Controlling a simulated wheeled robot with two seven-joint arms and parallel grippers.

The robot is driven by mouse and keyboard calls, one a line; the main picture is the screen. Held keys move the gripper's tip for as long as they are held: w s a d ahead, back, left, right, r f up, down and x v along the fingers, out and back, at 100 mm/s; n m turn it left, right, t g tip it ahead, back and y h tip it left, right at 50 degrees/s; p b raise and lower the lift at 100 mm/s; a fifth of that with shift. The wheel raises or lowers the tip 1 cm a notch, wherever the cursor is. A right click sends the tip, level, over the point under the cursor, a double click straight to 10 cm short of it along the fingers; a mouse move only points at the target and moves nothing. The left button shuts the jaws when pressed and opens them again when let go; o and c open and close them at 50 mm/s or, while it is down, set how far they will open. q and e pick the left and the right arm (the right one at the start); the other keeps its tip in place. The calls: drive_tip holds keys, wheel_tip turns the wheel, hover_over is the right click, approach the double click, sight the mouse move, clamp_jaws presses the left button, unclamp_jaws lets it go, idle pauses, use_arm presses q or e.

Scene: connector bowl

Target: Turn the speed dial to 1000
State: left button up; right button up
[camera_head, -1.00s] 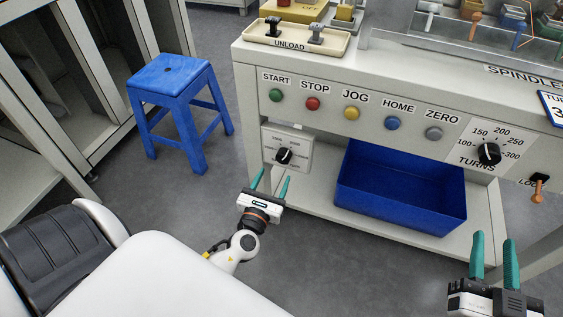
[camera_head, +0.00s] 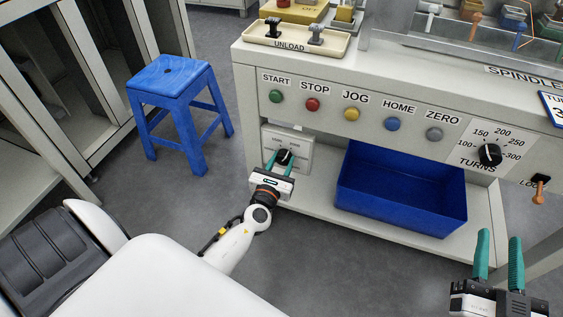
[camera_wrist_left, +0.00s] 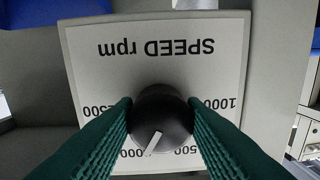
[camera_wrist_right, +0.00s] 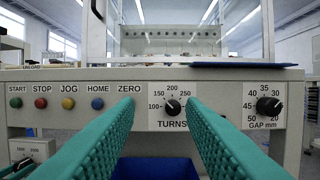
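The speed dial is a black round knob (camera_wrist_left: 160,120) on a white plate marked SPEED rpm (camera_wrist_left: 150,70), seen upside down in the left wrist view. Its white pointer is on the side between 1500 and 2000, nearer 2000. The 1000 mark (camera_wrist_left: 218,103) shows at the right; fingers partly hide other numbers. My left gripper (camera_wrist_left: 161,104) is open, with its green fingers on either side of the knob; contact is unclear. In the head view, the left gripper (camera_head: 282,156) is at the dial below the START button. My right gripper (camera_head: 498,245) is open and empty, away from the panel.
A blue bin (camera_head: 400,195) sits on the low shelf right of the dial. A blue stool (camera_head: 175,85) stands at left. Above are several buttons and the TURNS dial (camera_head: 490,154). The GAP mm dial (camera_wrist_right: 268,106) shows in the right wrist view.

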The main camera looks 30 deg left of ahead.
use_arm(q)
drive_tip(key=shift+c, duration=1.2)
